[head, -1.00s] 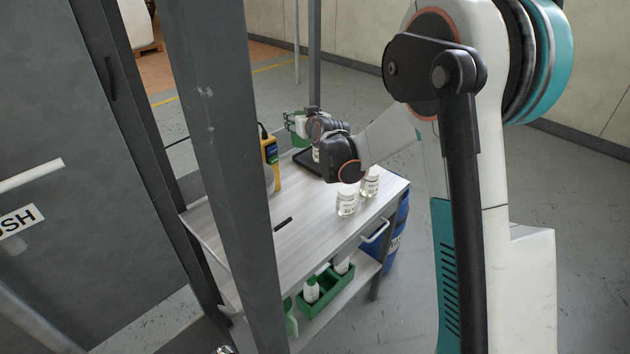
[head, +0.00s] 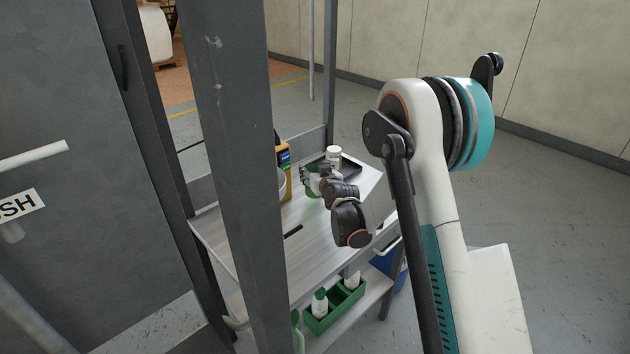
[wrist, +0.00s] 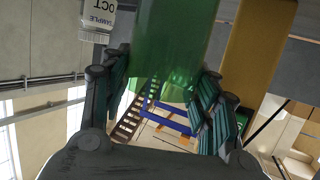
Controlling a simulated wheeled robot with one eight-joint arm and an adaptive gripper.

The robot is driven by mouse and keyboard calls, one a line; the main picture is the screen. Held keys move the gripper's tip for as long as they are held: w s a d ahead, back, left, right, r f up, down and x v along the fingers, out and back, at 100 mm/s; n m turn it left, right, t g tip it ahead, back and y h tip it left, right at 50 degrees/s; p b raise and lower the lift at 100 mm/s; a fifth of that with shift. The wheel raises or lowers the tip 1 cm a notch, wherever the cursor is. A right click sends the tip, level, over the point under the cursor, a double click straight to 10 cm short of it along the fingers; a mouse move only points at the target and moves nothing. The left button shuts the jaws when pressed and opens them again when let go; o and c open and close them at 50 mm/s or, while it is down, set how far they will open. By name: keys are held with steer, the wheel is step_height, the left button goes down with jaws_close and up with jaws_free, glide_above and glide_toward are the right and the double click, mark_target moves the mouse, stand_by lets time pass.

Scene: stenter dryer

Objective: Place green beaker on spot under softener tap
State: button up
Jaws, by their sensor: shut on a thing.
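My gripper (head: 311,180) is over the cart's top, in front of the black tray, and mostly seen from behind. In the wrist view (wrist: 163,105) its two fingers are shut on the green beaker (wrist: 172,40), a see-through green vessel that fills the space between them. In the head view the beaker is largely hidden by the gripper. I cannot tell in the head view whether its base touches the cart top. The softener tap and the spot under it cannot be made out.
A grey post (head: 235,150) stands before the cart. A green caddy (head: 335,310) is on the lower shelf.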

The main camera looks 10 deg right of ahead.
steer(key=shift+f, duration=1.25)
steer(key=shift+f+b, duration=0.15)
steer(key=shift+b, duration=0.2)
steer(key=o, duration=1.1)
